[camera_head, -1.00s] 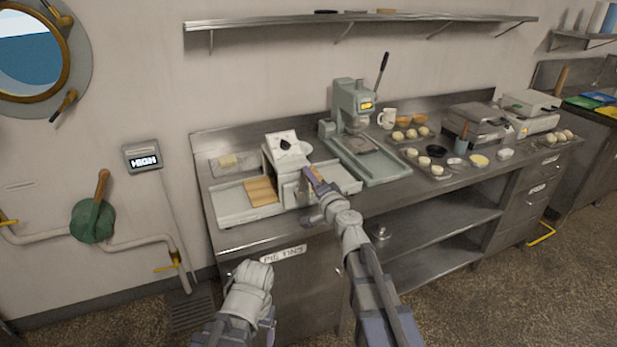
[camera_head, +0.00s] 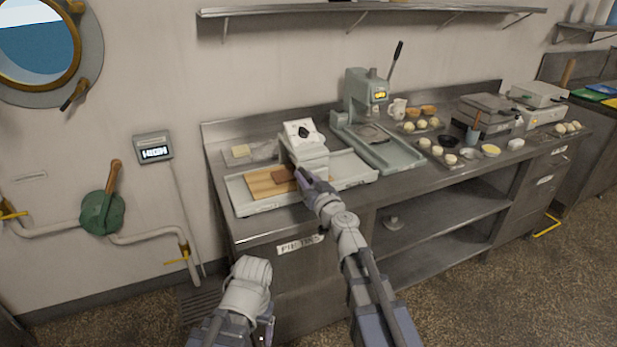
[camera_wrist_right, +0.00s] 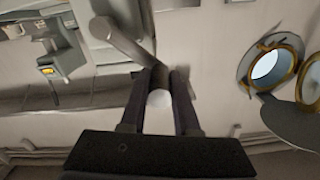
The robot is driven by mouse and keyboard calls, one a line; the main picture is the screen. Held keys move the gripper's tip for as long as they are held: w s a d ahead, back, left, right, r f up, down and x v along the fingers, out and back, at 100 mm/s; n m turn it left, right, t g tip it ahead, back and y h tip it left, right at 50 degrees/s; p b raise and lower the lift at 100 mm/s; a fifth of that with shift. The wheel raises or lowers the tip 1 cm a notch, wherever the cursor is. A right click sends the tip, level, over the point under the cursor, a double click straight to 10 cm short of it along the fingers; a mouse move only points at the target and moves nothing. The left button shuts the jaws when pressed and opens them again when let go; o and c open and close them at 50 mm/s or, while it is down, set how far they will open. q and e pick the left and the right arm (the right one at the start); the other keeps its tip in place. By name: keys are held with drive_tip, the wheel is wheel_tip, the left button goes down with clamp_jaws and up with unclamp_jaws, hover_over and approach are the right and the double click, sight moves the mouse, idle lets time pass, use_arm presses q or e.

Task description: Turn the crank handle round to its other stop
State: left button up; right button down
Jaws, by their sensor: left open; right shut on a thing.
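The dough machine (camera_head: 304,146) stands on the left part of the steel counter. Its crank is on the front side. In the right wrist view the grey crank arm (camera_wrist_right: 122,40) runs down to my fingertips. My right gripper (camera_head: 306,180) is shut on the crank's handle at the machine's front; it also shows in the right wrist view (camera_wrist_right: 163,80). The fingers hide most of the grip, with a pale round end (camera_wrist_right: 160,98) between them. My left gripper (camera_head: 262,328) is low in front of the counter, away from the machine, open and only partly visible.
A tan board (camera_head: 262,185) lies on the machine's left tray, with a brown piece (camera_head: 284,174) by my right fingertips. A green press (camera_head: 365,95) with a lever stands to the right. Trays of dough balls (camera_head: 448,159) lie further right.

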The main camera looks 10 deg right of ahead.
wheel_tip(320, 180, down, 11)
drive_tip(key=a+n+b, duration=0.1)
drive_tip(key=n+b, duration=0.9)
drive_tip(key=shift+s+a+n, duration=0.2)
drive_tip(key=shift+n, duration=0.1)
idle(0.4)
drive_tip(key=c, duration=0.7)
unclamp_jaws()
drive_tip(key=shift+o, duration=0.2)
drive_tip(key=shift+s+d, duration=0.1)
